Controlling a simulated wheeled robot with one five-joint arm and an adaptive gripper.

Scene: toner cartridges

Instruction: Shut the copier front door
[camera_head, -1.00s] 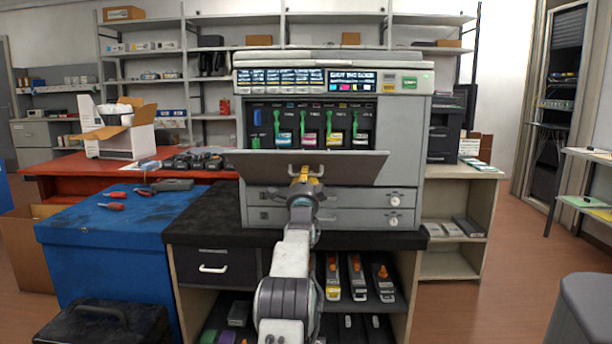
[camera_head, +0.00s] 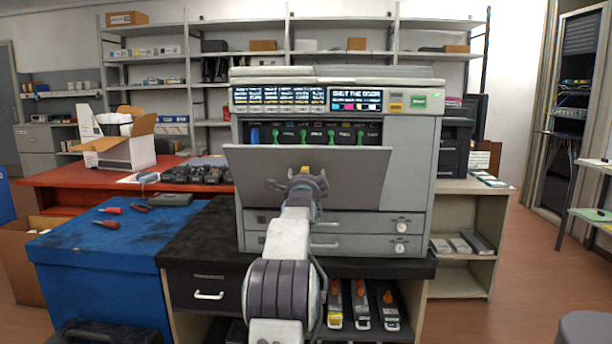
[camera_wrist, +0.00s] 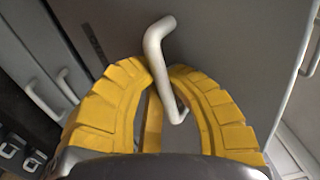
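The copier (camera_head: 412,170) stands on a black-topped counter. Its grey front door (camera_head: 355,180) is hinged along the bottom and stands tilted partly up. The door hides the lower part of the toner bay, while the green-tabbed cartridges (camera_head: 332,135) still show above its top edge. My gripper (camera_head: 304,182) is at the middle of the door's outer face. In the wrist view, my yellow fingers (camera_wrist: 158,72) are closed around the pale bent door handle (camera_wrist: 158,40), with the bar between them. The door panel (camera_wrist: 235,45) fills much of that view.
Two drawers with handles (camera_head: 325,244) sit below the door. A blue chest (camera_head: 100,260) and a red table (camera_head: 60,180) stand at the left. Spare cartridges (camera_head: 361,305) lie on the shelf beneath the counter.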

